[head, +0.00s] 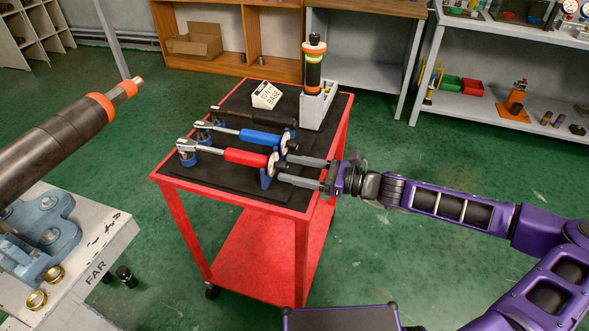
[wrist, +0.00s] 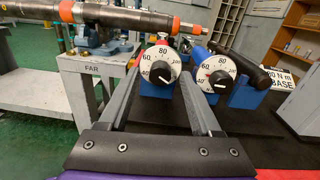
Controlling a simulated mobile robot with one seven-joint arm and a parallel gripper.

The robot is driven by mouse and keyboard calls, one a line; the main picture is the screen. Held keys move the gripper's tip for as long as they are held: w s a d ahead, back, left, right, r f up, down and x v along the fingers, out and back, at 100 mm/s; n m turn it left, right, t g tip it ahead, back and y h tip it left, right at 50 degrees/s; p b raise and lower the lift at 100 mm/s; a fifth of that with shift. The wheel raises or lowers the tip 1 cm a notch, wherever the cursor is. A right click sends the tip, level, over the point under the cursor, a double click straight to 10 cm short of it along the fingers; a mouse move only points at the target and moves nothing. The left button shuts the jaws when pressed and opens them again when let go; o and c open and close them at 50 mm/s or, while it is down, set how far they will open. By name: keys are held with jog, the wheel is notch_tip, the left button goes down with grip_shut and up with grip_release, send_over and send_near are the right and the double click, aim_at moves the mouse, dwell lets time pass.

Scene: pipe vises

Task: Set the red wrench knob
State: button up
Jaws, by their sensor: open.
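The red wrench (head: 247,157) lies in blue rests near the front of the cart, its head to the left. Its dial knob (head: 272,163) is at the handle's right end. In the wrist view a white dial with a black knob (wrist: 161,74) faces me between my fingers, apparently the red wrench's; numbers 40, 60, 80 and 100 show. The knob's white pointer is too small to read surely. My gripper (head: 283,169) is open, its fingers stretching left to the red wrench's end. It also shows in the wrist view (wrist: 160,85); contact cannot be told.
A blue wrench (head: 262,138) and a black wrench (head: 255,116) lie behind. The second dial (wrist: 218,74) is close to my right finger. A sign (head: 267,95) and a grey holder (head: 318,107) stand at the back of the red cart (head: 185,184). A pipe (head: 60,140) is at left.

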grip_shut()
dwell(0.3)
dwell(0.3)
jog(key=n+p, duration=0.2)
jog(key=n, duration=0.3)
jog(key=shift+n, duration=0.3)
jog(key=n, duration=0.6)
jog(key=n+b, duration=0.2)
jog(key=n, duration=0.6)
jog(key=n+b, duration=0.1)
jog(key=n, duration=0.2)
jog(key=shift+t+h, duration=0.3)
jog(key=shift+t, duration=0.1)
jog(key=shift+n, duration=0.4)
